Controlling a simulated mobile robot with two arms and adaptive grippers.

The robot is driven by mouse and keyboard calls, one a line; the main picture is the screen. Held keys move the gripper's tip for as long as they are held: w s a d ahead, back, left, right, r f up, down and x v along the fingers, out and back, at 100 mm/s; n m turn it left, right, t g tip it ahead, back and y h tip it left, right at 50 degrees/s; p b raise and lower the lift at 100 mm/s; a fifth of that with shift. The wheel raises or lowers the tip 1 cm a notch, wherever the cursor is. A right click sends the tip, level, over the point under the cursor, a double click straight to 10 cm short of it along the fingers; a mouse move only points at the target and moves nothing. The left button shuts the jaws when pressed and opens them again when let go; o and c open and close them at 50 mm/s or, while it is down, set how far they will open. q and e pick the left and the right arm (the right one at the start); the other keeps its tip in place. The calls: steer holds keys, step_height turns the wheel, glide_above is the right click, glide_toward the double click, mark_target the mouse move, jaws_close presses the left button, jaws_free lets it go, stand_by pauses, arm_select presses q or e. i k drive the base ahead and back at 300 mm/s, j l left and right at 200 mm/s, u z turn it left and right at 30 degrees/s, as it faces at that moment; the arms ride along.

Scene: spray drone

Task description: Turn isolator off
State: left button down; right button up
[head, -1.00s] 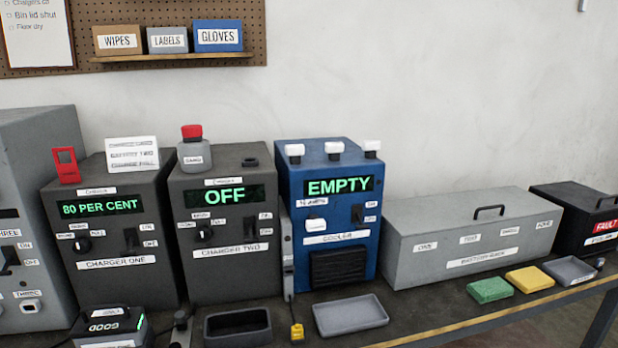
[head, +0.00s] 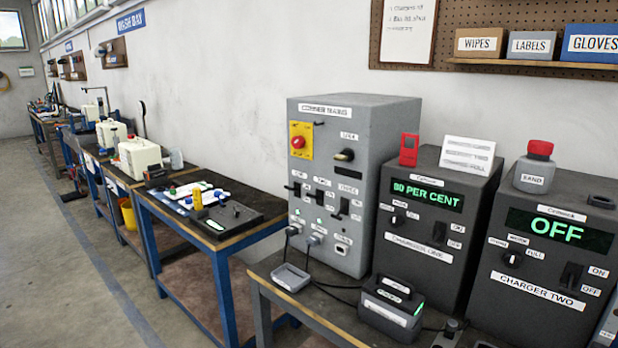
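A grey mains box (head: 372,120), labelled what looks like "CORNER MAINS", stands at the left end of the near bench in the head view. On its front are a yellow plate with a red knob (head: 298,142) and a dark rotary knob (head: 344,155) under a small label. Which of these is the isolator I cannot read, nor its setting. Several black lever switches, such as this one (head: 340,208), sit lower on the same face. Neither of my grippers is in view.
Charger one (head: 430,215) reads 80 PER CENT and charger two (head: 545,240) reads OFF, both right of the mains box. A small grey tray (head: 291,278) and a dark battery-like unit (head: 390,305) with cables sit in front. A blue-legged bench (head: 205,245) stands left.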

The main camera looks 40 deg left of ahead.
mark_target(296, 142)
steer(key=u, duration=1.05)
